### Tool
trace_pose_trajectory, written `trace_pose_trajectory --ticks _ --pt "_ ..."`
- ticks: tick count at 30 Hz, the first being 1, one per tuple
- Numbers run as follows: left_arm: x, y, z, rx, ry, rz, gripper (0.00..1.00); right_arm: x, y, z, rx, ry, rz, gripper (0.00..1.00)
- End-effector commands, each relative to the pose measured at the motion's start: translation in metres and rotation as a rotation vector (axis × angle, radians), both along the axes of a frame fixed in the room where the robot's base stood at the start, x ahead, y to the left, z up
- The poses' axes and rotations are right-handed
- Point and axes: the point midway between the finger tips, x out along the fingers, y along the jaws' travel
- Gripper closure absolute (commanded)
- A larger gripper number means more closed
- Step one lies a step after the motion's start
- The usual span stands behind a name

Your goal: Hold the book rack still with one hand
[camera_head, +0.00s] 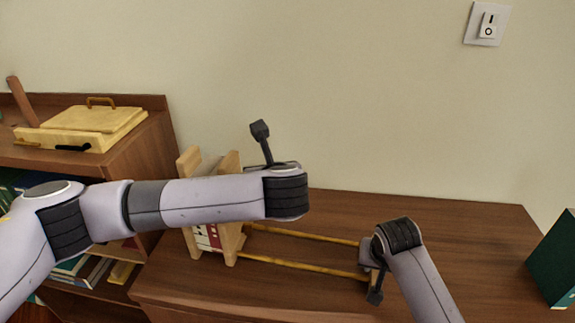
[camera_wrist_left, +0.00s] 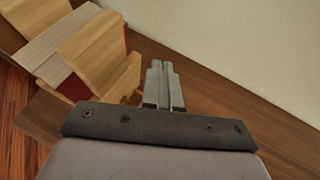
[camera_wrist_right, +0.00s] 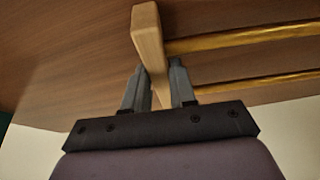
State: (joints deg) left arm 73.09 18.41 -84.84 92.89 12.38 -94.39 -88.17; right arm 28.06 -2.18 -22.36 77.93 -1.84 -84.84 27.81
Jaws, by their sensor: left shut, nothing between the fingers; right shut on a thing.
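The wooden book rack stands on the brown cabinet top. Its left part (camera_head: 232,165) holds a red and white book (camera_head: 208,238) between wooden end pieces. Two yellow rods (camera_head: 290,262) run right to a far end piece (camera_wrist_right: 148,30). My right gripper (camera_wrist_right: 158,66) is shut on that end piece, one finger on each side. In the head view my right wrist mostly hides this grip. My left gripper (camera_wrist_left: 163,66) is shut and empty, beside and apart from the rack's book-holding part (camera_wrist_left: 100,50). In the head view my left forearm covers part of the rack.
A dark green book (camera_head: 555,262) stands at the cabinet's right end. The cabinet top (camera_head: 460,235) is clear between it and the rack. A wall with a switch (camera_head: 487,24) is behind.

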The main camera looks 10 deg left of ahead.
Motion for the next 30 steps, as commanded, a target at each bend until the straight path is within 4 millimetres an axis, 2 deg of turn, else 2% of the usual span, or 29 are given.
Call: trace_pose_trajectory --ticks 5,8,18,30 --pt "-0.005 -0.003 0.003 -0.001 0.0 -0.002 1.0 0.0 -0.001 0.0 -0.002 0.002 -0.002 1.0" --pt "-0.015 -0.007 0.009 -0.002 -0.001 -0.004 1.0 0.0 -0.001 0.0 -0.001 0.001 -0.002 1.0" --pt "-0.078 -0.031 0.047 -0.001 -0.004 -0.007 1.0 0.0 -0.001 0.0 -0.001 0.001 -0.002 1.0" --pt "-0.097 -0.038 0.057 -0.002 -0.002 -0.002 1.0 0.0 -0.001 0.0 -0.002 0.0 -0.001 1.0"
